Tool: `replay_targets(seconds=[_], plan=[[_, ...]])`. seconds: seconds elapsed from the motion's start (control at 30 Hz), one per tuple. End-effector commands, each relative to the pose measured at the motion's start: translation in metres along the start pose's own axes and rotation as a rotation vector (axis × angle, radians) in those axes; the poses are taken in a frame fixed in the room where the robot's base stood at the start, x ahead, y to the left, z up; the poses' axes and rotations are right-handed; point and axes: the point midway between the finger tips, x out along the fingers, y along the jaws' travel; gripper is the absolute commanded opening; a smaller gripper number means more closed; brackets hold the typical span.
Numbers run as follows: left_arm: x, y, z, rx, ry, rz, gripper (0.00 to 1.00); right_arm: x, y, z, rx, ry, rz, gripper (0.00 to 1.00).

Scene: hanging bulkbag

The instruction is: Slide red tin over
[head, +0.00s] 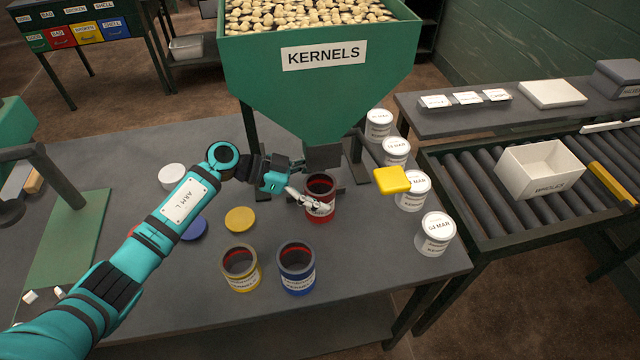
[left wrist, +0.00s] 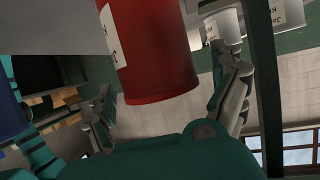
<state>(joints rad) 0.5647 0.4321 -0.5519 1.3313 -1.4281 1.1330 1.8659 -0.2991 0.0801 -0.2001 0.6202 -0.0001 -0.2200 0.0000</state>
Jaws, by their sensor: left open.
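The red tin (head: 320,205) stands upright and open-topped on the grey table, under the spout of the green kernels hopper. A white label shows on its front. My left gripper (head: 312,200) is open at the tin's near left side, with its fingers low against or beside it. In the left wrist view the red tin (left wrist: 155,50) lies between the two spread fingers of my left gripper (left wrist: 170,105). Whether the fingers touch the tin is hard to tell. My right gripper is not in view.
A yellow tin (head: 241,270) and a blue tin (head: 297,270) stand open nearer the front edge. The hopper (head: 318,85) hangs low above. A yellow lid (head: 240,219) lies on the table.

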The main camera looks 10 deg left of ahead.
Motion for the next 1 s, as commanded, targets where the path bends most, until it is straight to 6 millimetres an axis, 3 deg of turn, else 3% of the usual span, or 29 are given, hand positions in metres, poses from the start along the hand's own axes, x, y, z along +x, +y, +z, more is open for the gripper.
replay_targets(seconds=[0.27,0.7,1.0], plan=[[-0.008,0.000,0.000,0.001,-0.002,-0.001,0.95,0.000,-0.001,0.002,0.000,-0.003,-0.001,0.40],[-0.093,0.000,0.001,0.001,-0.004,-0.002,0.95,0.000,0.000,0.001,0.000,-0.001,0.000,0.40],[-0.120,0.000,0.000,0.000,0.000,-0.001,0.95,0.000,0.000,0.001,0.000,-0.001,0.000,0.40]])
